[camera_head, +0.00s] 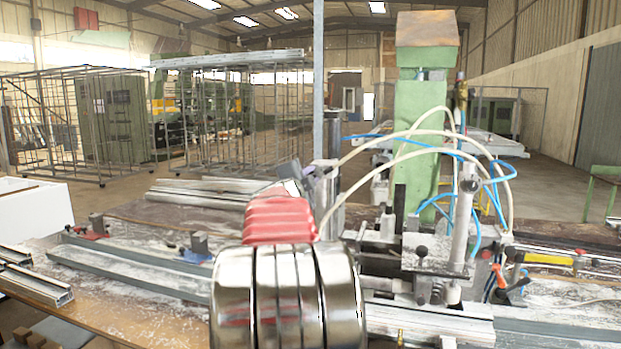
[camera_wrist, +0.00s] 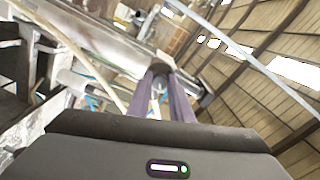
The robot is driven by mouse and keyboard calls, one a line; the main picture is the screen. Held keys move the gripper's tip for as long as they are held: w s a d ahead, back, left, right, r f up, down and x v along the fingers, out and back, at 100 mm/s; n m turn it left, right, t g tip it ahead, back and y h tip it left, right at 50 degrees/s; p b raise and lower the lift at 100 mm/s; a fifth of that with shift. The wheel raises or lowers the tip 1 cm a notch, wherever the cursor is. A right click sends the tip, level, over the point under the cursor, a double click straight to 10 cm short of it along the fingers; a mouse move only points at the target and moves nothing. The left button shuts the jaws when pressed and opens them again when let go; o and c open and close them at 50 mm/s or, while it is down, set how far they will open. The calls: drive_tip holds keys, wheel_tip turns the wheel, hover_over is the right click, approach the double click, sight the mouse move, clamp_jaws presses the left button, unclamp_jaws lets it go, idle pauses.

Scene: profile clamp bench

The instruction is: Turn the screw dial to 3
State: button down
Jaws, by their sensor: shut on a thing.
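My gripper (camera_wrist: 161,79) shows in the wrist view as two purple-grey fingers rising from a dark housing. Its fingertips close around a small grey part, which appears to be the screw dial (camera_wrist: 159,86), at the end of a shiny metal cylinder (camera_wrist: 120,48). The fingers hide much of the dial, and no number on it can be read. In the head view, the clamp machine (camera_head: 435,245) stands right of centre.
Pale hoses (camera_head: 400,150) and blue air lines arch over the clamp machine. Metal profiles (camera_head: 130,272) lie on the dusty wooden bench at left. An orange-red lever (camera_head: 512,280) sits at right. A green column (camera_head: 420,140) rises behind the machine.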

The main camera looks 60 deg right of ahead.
drive_tip(key=shift+f+m, duration=0.25)
drive_tip(key=shift+m, duration=0.15)
drive_tip(key=c, duration=1.6)
unclamp_jaws()
drive_tip(key=shift+r, duration=0.15)
drive_tip(key=a, duration=0.4)
drive_tip(key=s+a, duration=0.1)
drive_tip(key=a, duration=0.4)
drive_tip(key=s+a, duration=0.1)
drive_tip(key=a, duration=0.3)
drive_tip(key=shift+s+a, duration=0.1)
drive_tip(key=shift+a, duration=0.25)
